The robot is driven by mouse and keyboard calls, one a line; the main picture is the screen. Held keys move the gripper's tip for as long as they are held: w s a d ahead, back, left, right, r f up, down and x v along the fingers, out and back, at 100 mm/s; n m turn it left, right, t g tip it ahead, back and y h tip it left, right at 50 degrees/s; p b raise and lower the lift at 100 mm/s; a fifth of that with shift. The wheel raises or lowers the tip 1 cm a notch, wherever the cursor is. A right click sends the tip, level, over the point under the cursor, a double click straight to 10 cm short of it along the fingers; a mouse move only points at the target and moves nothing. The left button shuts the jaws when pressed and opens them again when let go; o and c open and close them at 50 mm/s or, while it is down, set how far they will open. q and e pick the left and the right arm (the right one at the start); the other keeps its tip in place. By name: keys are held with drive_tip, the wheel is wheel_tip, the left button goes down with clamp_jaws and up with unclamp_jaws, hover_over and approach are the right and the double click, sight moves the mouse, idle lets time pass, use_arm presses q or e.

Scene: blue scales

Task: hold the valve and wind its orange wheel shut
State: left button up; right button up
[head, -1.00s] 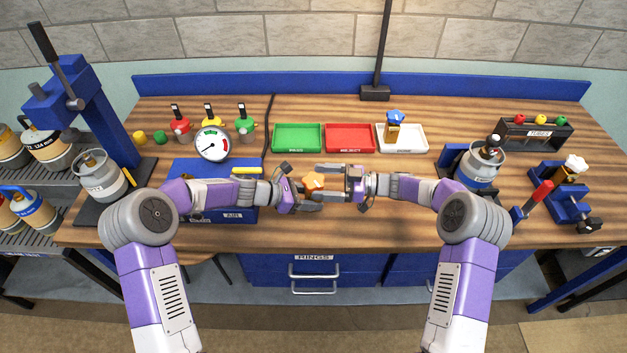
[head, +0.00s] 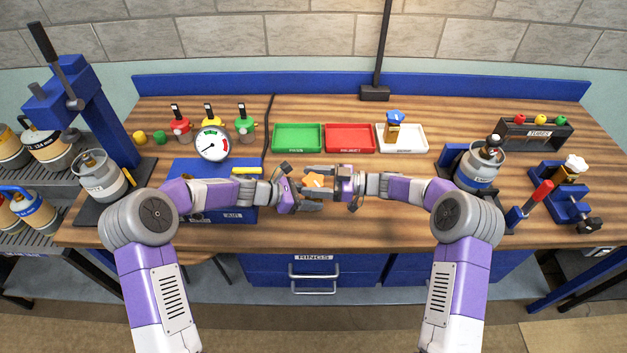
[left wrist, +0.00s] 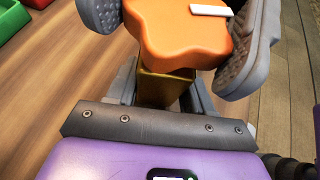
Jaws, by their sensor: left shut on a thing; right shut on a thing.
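The valve shows in the left wrist view as a brass body (left wrist: 168,88) topped by an orange lobed wheel (left wrist: 180,32) with a white mark. In the head view the orange wheel (head: 314,180) sits between my two grippers above the bench. My left gripper (head: 308,197) comes in from the left and is shut on the valve's brass body, much of which its fingers hide. My right gripper (head: 318,183) comes in from the right and is shut on the orange wheel. Its grey fingers lie on either side of the wheel in the left wrist view.
Behind the grippers stand a green tray (head: 297,150), a red tray (head: 350,151) and a white tray (head: 417,147) holding a blue-topped valve (head: 395,118). A gauge (head: 212,143) stands at left, a gas cylinder (head: 479,166) at right. Bare bench lies in front.

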drive_tip(key=shift+m+t+h, duration=0.5)
drive_tip(key=shift+m+t, duration=1.1)
drive_tip(key=shift+t, duration=0.9)
drive_tip(key=o, duration=1)
drive_tip(key=v, duration=1.2)
drive_tip(key=shift+r, duration=0.1)
